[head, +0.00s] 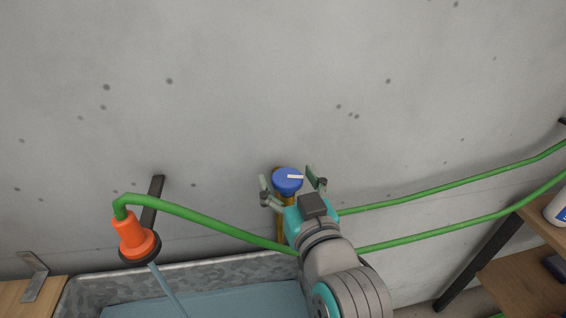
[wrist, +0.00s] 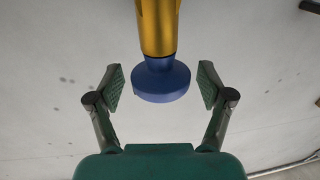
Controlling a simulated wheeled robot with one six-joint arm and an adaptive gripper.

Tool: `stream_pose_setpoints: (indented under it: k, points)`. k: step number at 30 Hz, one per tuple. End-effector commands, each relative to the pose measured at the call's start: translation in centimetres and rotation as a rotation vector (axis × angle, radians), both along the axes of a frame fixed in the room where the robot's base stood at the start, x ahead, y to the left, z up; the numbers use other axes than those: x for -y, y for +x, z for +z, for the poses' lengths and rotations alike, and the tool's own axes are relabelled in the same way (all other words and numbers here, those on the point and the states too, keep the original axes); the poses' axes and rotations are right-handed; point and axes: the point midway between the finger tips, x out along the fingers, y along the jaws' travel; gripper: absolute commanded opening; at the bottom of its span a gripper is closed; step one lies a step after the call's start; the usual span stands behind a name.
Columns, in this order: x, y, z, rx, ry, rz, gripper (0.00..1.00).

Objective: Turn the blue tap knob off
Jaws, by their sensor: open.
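In the wrist view the knob (wrist: 160,82) shows below the brass tap body (wrist: 158,25). My gripper (head: 290,183) is open, with one finger on each side of the knob. In the wrist view my gripper (wrist: 160,86) has clear gaps between both finger pads and the knob. The orange nozzle (head: 136,238) at the left lets out a stream of water.
A green hose (head: 210,222) runs from the nozzle behind my arm and off to the right. A galvanised trough (head: 85,291) holding water stands below. Wooden shelves (head: 520,285) are at the right, and a wooden surface (head: 25,296) is at the left. The wall above is bare.

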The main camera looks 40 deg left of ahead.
Motion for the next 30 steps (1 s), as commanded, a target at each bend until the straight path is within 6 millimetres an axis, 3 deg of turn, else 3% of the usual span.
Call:
stream_pose_setpoints:
  k: [10, 17, 30]
  points:
    - [0.05, -0.12, 0.0, 0.0, 0.0, 0.0, 0.8]
    - [0.04, -0.11, -0.01, 0.0, 0.0, 0.0, 0.22]
    - [-0.05, -0.23, 0.0, 0.001, -0.001, -0.06, 0.22]
